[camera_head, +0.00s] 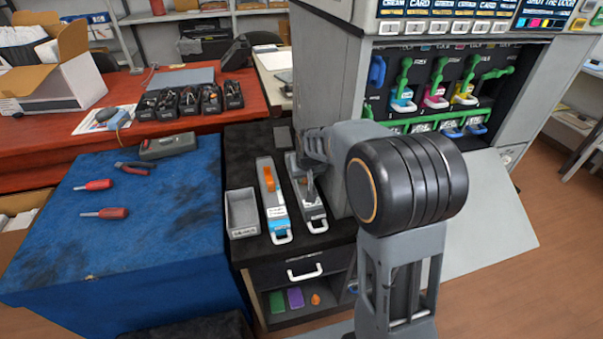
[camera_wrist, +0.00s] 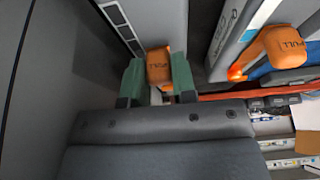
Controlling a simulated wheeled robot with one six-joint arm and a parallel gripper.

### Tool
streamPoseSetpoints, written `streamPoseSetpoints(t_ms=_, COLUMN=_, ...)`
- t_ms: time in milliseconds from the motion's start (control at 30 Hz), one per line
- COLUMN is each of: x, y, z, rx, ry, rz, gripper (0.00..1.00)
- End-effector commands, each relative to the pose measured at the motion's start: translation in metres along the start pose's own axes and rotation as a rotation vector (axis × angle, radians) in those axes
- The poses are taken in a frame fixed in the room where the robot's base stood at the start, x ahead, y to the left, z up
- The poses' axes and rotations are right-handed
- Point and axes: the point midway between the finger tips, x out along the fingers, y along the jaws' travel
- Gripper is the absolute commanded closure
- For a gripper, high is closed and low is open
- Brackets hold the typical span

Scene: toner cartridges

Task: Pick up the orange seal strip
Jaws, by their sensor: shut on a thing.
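An orange seal strip tab (camera_wrist: 158,67) marked with dark lettering sits between the two green fingertips of my gripper (camera_wrist: 158,78) in the wrist view, and the gripper is shut on it. In the head view my gripper (camera_head: 309,188) points down over the right-hand grey cartridge (camera_head: 315,214); the held tab is hidden there. A second orange tab (camera_wrist: 283,46), lettered PULL, stands apart to the right in the wrist view. In the head view this tab (camera_head: 269,178) is on the white and blue cartridge (camera_head: 275,208), left of my gripper.
A small grey bin (camera_head: 241,222) stands left of the cartridges on the black cabinet top. The open printer (camera_head: 330,60) rises close behind and right of my gripper. A blue mat (camera_head: 150,235) with screwdrivers and pliers lies left, mostly clear. Several black trays sit on the red bench (camera_head: 60,135).

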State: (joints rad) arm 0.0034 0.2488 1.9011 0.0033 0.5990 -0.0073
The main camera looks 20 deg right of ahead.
Motion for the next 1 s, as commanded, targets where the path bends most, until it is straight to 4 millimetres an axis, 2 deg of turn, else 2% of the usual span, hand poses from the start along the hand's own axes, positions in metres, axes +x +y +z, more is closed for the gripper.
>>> streamPoseSetpoints(t_ms=100, x=0.000, y=0.000, z=0.000, rx=0.000, ry=0.000, rz=0.000, gripper=0.89)
streamPoseSetpoints(t_ms=467, x=-0.005, y=-0.003, z=-0.002, rx=-0.001, ry=0.001, rz=0.000, gripper=0.89)
streamPoseSetpoints(t_ms=667, x=-0.026, y=-0.004, z=-0.011, rx=0.000, ry=0.003, rz=0.000, gripper=0.89)
streamPoseSetpoints(t_ms=933, x=-0.068, y=-0.004, z=-0.029, rx=0.000, ry=0.003, rz=0.000, gripper=0.89)
streamPoseSetpoints(t_ms=1000, x=-0.066, y=-0.018, z=-0.027, rx=-0.005, ry=-0.001, rz=-0.002, gripper=0.89)
